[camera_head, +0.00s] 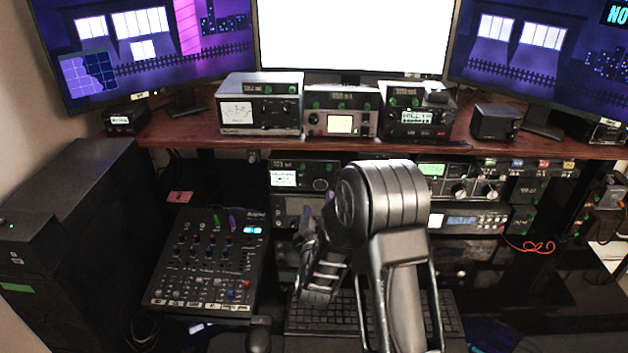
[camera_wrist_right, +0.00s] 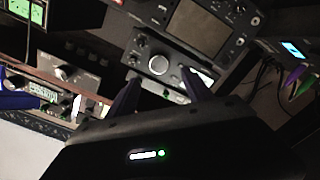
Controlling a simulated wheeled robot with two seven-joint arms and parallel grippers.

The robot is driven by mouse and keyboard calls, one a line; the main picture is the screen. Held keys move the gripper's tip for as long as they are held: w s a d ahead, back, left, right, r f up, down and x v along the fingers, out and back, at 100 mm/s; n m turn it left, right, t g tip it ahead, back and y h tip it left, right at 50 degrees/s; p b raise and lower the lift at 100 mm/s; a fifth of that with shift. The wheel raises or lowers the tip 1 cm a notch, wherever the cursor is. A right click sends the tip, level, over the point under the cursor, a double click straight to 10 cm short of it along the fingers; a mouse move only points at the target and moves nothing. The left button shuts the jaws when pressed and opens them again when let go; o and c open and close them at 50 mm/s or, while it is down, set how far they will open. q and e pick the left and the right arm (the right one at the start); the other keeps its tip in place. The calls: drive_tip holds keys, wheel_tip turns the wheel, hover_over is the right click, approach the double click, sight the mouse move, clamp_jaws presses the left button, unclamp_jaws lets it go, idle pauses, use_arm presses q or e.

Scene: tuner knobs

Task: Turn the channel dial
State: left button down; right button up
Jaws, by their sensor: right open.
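My right gripper (camera_head: 316,217) is in front of the equipment rack below the shelf, partly hidden by my own arm. In the right wrist view, its two dark fingers (camera_wrist_right: 161,78) are apart with nothing between them. A round silver-rimmed knob (camera_wrist_right: 158,65) on a black radio unit shows just beyond the fingertips, roughly between them. It seems to be the knob (camera_head: 320,184) beside a small lit screen in the head view. Another silver knob (camera_wrist_right: 64,72) is on a neighbouring unit. I cannot read which knob is the channel dial. My left gripper is not in view.
A mixer (camera_head: 207,262) lies left of my right arm, and a keyboard (camera_head: 335,310) lies below it. Several radio units (camera_head: 262,105) stand on the wooden shelf (camera_head: 190,130) under the monitors (camera_head: 350,40). More knobbed units (camera_head: 445,215) fill the rack on the right.

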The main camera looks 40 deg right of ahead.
sight(320, 185)
drive_tip(key=shift+s+r, duration=0.1)
drive_tip(key=shift+s, duration=0.05)
drive_tip(key=shift+p+x, duration=0.95)
drive_tip(key=shift+x, duration=3)
drive_tip(key=shift+c, duration=0.2)
clamp_jaws()
